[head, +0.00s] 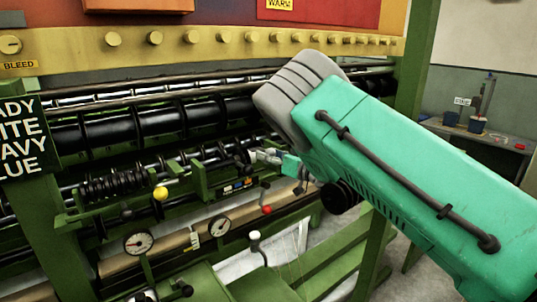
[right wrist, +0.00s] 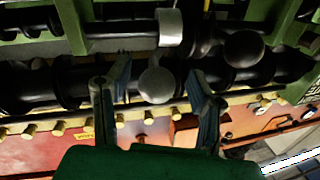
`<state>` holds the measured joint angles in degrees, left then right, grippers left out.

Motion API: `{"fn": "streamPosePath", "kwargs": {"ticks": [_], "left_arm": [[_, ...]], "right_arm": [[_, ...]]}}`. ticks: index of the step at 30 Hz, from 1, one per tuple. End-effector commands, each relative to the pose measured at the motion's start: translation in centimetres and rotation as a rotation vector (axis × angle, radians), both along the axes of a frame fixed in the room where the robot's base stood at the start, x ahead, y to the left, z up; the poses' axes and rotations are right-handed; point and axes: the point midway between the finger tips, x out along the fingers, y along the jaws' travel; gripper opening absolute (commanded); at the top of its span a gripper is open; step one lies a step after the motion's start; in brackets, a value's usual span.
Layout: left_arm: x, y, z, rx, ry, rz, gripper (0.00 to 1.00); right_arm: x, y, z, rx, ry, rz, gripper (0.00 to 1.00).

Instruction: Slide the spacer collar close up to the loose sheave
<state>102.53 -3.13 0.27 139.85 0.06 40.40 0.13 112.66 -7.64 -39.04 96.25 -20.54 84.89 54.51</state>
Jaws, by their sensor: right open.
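In the right wrist view a pale grey collar (right wrist: 170,27), which looks like the spacer collar, sits around a dark shaft at the top middle. A dark round wheel (right wrist: 203,36) on its right may be the loose sheave; the gap between them is hard to judge. My right gripper (right wrist: 158,76) is open, its two fingers apart below the collar, with nothing held. In the head view my right gripper (head: 260,156) reaches in among the green machine's shafts, and I cannot make out collar and sheave there. My left gripper is not in view.
A grey ball knob (right wrist: 157,85) shows between my fingers, and a dark ball knob (right wrist: 243,49) to the right. The head view shows a yellow knob (head: 160,193), a red knob (head: 266,210), a white knob (head: 254,235) and two dials (head: 138,242) around the frame.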

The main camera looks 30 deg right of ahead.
Motion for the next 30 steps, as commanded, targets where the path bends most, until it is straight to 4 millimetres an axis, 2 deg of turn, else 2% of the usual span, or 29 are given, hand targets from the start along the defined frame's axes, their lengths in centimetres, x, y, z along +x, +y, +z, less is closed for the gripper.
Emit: {"fn": "streamPosePath", "kwargs": {"ticks": [8,9,11,12,13,30], "left_arm": [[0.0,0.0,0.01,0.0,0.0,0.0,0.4],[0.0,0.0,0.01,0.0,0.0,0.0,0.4],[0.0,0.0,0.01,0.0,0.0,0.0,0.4],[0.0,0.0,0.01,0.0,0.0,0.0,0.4],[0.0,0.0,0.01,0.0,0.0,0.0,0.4],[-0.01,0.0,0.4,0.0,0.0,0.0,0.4]], "right_arm": [[0.24,-0.09,-0.07,0.001,0.001,-0.002,0.49],[0.24,-0.09,-0.07,0.001,0.001,-0.002,0.42],[0.24,-0.09,-0.07,0.001,0.001,-0.002,0.21],[0.24,-0.09,-0.07,0.001,0.001,-0.002,0.07],[0.23,-0.09,-0.07,0.001,0.001,-0.002,0.0],[0.26,-0.58,-0.08,0.0,0.0,-0.001,0.0]]}}
